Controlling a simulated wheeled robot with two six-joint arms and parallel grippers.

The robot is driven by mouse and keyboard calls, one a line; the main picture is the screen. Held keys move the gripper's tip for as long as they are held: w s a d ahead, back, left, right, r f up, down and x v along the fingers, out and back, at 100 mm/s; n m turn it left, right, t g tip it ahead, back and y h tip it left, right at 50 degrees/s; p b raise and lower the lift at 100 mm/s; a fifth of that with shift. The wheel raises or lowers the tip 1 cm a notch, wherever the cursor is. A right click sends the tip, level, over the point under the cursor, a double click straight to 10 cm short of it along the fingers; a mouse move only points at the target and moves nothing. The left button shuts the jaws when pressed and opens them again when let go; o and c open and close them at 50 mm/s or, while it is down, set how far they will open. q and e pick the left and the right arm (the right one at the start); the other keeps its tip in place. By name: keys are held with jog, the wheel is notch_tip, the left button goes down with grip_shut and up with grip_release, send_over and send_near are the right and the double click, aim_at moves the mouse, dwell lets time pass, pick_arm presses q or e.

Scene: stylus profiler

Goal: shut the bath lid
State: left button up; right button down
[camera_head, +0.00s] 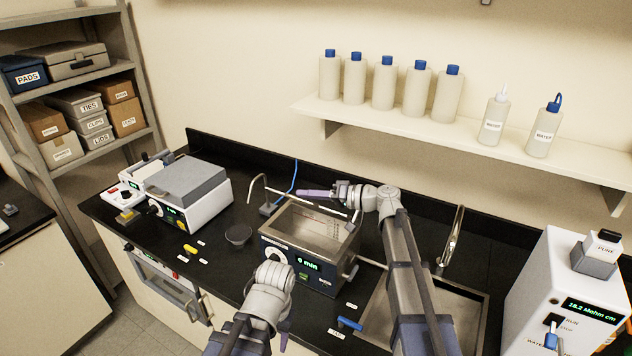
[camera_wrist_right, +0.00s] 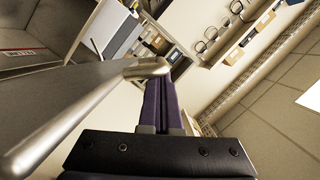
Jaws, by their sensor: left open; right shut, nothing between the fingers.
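The bath (camera_head: 318,286) is a metal-rimmed box with a green "0 min" display. Its top is open and I see into its basin. The lid (camera_head: 325,222) appears raised at the back, with a thin metal bar (camera_head: 262,177) along it; its outline is partly hidden by my arm. My right gripper (camera_head: 302,193) is shut and empty behind the bath, close to the bar. In the right wrist view its purple fingers (camera_wrist_right: 163,82) are close to the rounded end of a metal bar (camera_wrist_right: 146,68) beside a grey panel (camera_wrist_right: 75,95); contact is unclear. My left gripper (camera_head: 285,332) is low in front of the bath, mostly hidden.
A white device with a grey top (camera_head: 187,185) and a dark round dish (camera_head: 238,234) stand left of the bath. A sink (camera_head: 467,300) with a tap (camera_head: 455,235) is on the right. A blue-handled item (camera_head: 349,323) lies in front. A bottle shelf (camera_head: 390,120) hangs above.

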jog(key=s+a+f+n+h+b, duration=0.1)
jog(key=s+a+f+n+b, duration=0.1)
jog(key=f+b, duration=0.3)
jog(key=s+a+f+n+t+h+b, duration=0.1)
jog(key=s+a+f+n+b, duration=0.1)
jog(key=f+b, duration=0.4)
jog(key=shift+s+a+f+n, duration=0.15)
jog(key=shift+s+f+n, duration=0.9)
jog(key=shift+f, duration=0.5)
jog(key=shift+s, duration=0.1)
notch_tip(320, 180, up, 5)
jog(key=p, duration=0.5)
jog(key=f+p+v, duration=0.1)
jog(key=v, duration=0.8)
jog(key=shift+d+t, duration=0.3)
jog(key=shift+d, duration=0.3)
